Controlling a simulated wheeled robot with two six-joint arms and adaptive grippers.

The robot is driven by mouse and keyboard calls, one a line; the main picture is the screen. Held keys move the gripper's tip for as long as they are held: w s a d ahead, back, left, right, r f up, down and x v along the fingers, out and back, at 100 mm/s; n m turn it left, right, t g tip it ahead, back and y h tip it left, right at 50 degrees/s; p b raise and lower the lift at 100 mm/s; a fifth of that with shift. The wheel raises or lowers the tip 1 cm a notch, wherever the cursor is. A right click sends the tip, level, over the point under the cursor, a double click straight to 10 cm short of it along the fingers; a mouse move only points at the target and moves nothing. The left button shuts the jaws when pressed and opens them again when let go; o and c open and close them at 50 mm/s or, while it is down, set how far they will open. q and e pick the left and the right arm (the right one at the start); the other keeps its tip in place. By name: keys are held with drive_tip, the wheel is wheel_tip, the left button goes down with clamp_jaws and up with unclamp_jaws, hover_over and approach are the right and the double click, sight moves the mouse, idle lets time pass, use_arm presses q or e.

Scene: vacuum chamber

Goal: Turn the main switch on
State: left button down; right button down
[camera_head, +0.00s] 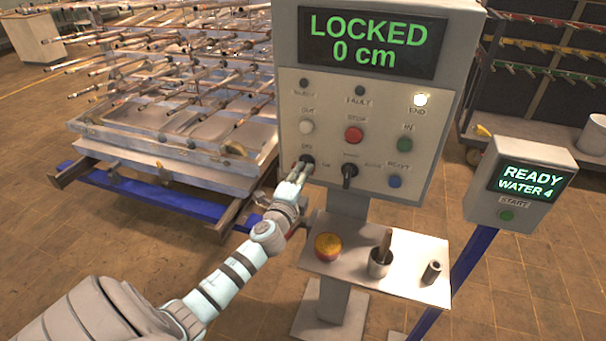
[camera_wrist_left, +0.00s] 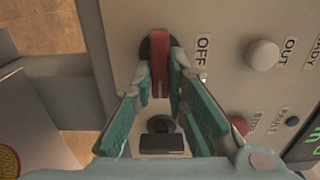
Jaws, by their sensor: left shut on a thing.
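The main switch has a red handle (camera_wrist_left: 158,57) on a dark round base, beside the OFF label in the left wrist view. There the handle runs up and down the picture, not pointing at OFF. In the head view the switch (camera_head: 308,160) is at the lower left of the grey control panel (camera_head: 330,112), largely hidden by my gripper. My left gripper (camera_head: 298,171) is shut on the handle, its fingers on either side of it in the left wrist view (camera_wrist_left: 166,88). My right gripper is not in view.
A black knob (camera_head: 349,171) sits right of the switch. The panel display (camera_head: 369,42) reads LOCKED 0 cm, and the END lamp (camera_head: 420,99) is lit. A shelf (camera_head: 410,268) with a cup and small items is below. A READY box (camera_head: 521,182) stands right, a loaded rack left.

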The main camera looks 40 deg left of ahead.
use_arm(q)
drive_tip(key=c, duration=1.6)
unclamp_jaws()
drive_tip(key=v, duration=1.2)
drive_tip(key=shift+w, duration=0.1)
